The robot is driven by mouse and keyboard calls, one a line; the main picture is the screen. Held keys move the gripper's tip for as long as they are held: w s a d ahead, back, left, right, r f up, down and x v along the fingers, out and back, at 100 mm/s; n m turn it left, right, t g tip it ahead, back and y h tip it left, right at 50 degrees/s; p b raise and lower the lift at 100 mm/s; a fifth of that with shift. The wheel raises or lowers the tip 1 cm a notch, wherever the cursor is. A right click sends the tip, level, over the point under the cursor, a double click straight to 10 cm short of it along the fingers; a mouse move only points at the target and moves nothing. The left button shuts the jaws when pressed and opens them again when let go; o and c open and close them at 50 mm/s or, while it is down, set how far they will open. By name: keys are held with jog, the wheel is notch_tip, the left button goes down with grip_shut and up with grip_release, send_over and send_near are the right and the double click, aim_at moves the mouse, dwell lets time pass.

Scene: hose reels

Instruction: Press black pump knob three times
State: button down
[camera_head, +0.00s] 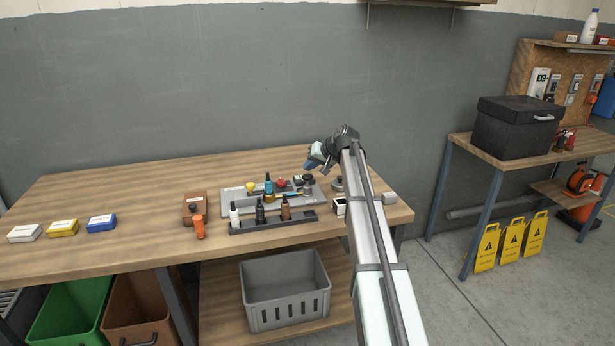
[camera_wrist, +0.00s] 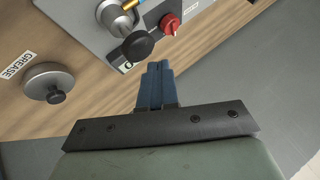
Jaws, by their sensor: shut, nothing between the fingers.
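The black pump knob (camera_wrist: 138,45) is a round black cap on a grey metal pump body (camera_wrist: 117,18), mounted on a grey panel (camera_wrist: 85,14) in the wrist view. My gripper (camera_wrist: 158,68) has its blue fingers together with nothing between them. In the wrist picture the fingertips show just below and right of the black knob; no contact is visible. In the head view my gripper (camera_head: 311,166) hangs above the right end of the grey panel (camera_head: 232,194). The pump knob is too small there to identify surely among the small parts.
A red knob (camera_wrist: 170,24) sits beside the black knob. A round metal lid with a small black knob (camera_wrist: 56,97) lies near a GREASE label (camera_wrist: 17,65). Several bottles stand in a dark rack (camera_head: 273,225) in front of the panel.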

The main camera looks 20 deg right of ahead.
aim_at(310, 176)
jog(key=shift+r, duration=0.1)
jog(key=shift+r, duration=2.4)
dwell(0.8)
notch_tip(310, 176, up, 4)
jog(key=shift+f, duration=0.1)
jog(key=shift+f, duration=0.1)
jog(key=shift+f, duration=4.3)
jog(key=shift+f, duration=0.15)
jog(key=shift+f, duration=0.3)
